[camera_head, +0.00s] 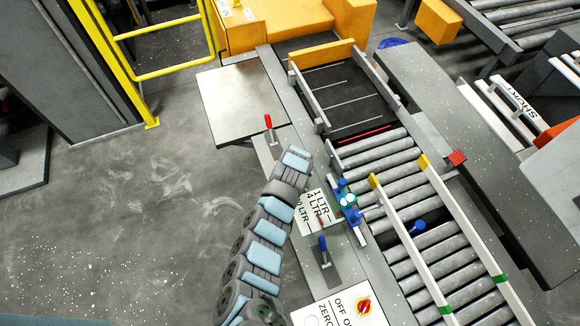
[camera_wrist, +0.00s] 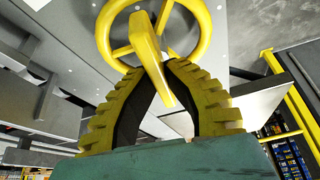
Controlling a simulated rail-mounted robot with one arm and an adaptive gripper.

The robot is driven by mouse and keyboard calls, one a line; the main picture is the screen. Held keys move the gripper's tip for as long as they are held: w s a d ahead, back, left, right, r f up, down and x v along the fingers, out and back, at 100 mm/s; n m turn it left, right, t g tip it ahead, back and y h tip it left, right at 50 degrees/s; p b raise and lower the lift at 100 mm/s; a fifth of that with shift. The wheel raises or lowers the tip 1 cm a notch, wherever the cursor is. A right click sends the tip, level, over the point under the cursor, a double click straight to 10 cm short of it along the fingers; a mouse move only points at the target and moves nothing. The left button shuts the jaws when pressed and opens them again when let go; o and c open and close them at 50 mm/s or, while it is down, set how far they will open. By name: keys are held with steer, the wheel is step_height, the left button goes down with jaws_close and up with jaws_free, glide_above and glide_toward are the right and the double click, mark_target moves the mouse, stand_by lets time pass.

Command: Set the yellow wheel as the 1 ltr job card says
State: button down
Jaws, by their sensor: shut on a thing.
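The yellow wheel (camera_wrist: 204,32) fills the upper middle of the wrist view, with its rim and spokes against a grey surface. A thick yellow bar on it runs down between the fingers of my gripper (camera_wrist: 160,72). The ribbed yellow-and-black fingers are shut on this bar, one on each side. I cannot make out the wheel or my gripper in the head view. No job card can be clearly identified. A white plate (camera_head: 314,207) reads 1 LTR and 4 LTR, with a third line partly hidden by my arm.
A blue-handled lever (camera_head: 323,250) and a red-handled lever (camera_head: 268,127) stand along the conveyor's side. A red knob (camera_head: 364,306) sits on a plate marked OFF and ZERO. The roller conveyor (camera_head: 377,154) has white guide rails. Open floor lies at left.

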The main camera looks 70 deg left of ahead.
steer(key=m+t, duration=0.1)
steer(key=m, duration=0.2)
steer(key=shift+f+m+b, duration=0.15)
steer(key=shift+m+b, duration=0.25)
steer(key=m+t+h+b, duration=0.1)
steer(key=m+b, duration=0.1)
steer(key=shift+s+f+m, duration=0.1)
steer(key=shift+f+m, duration=0.05)
steer(key=shift+m, duration=0.15)
steer(key=m+h+b, duration=0.1)
steer(key=m+b, duration=0.2)
steer(key=m+t+h+b, duration=0.1)
steer(key=m+b, duration=0.1)
steer(key=b, duration=0.1)
steer(key=shift+m, duration=0.4)
steer(key=shift+r+m+h+b, duration=0.2)
steer(key=shift+m+h+b, duration=0.2)
steer(key=shift+m+b, duration=0.55)
steer(key=c, duration=1.1)
jaws_free()
steer(key=shift+r, duration=0.1)
